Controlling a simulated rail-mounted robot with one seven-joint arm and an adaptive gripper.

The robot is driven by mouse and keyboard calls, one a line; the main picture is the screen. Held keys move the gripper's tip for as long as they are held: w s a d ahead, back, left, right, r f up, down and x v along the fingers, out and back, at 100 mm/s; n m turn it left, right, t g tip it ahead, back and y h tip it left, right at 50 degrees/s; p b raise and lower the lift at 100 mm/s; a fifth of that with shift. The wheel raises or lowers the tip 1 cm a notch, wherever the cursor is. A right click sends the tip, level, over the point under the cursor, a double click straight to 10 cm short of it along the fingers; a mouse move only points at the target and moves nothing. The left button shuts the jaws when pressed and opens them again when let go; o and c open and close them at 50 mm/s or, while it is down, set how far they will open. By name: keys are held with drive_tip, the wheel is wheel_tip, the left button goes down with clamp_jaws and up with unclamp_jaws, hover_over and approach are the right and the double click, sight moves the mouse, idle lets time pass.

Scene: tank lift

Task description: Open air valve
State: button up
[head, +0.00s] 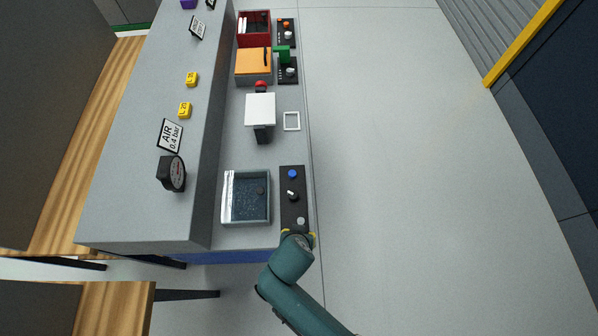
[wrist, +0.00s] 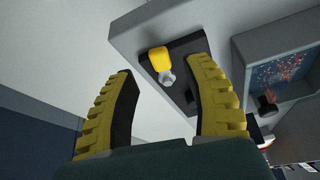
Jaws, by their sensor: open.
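The air valve (wrist: 160,60) has a yellow handle and a silver body and stands on a black panel (wrist: 190,48) in the wrist view. In the head view, a small pale round part (head: 301,221) shows at the near end of this black panel (head: 284,212); the yellow handle cannot be made out there. My gripper (wrist: 162,74) is open and empty, with its yellow ribbed fingers to either side and the valve between and beyond their tips. No contact is visible. In the head view my gripper (head: 298,235) is at the panel's near end, mostly hidden by my arm.
A water tank (head: 224,205) stands left of the panel. A blue button (head: 292,174) and black knob (head: 292,195) are farther along the panel. A gauge (head: 172,174) and an "AIR 0.4 bar" sign (head: 170,136) are on the raised ledge. Floor to the right is clear.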

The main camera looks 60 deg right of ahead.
drive_tip(key=x, duration=0.3)
drive_tip(key=shift+d+f, duration=0.1)
drive_tip(key=shift+f, duration=0.1)
clamp_jaws()
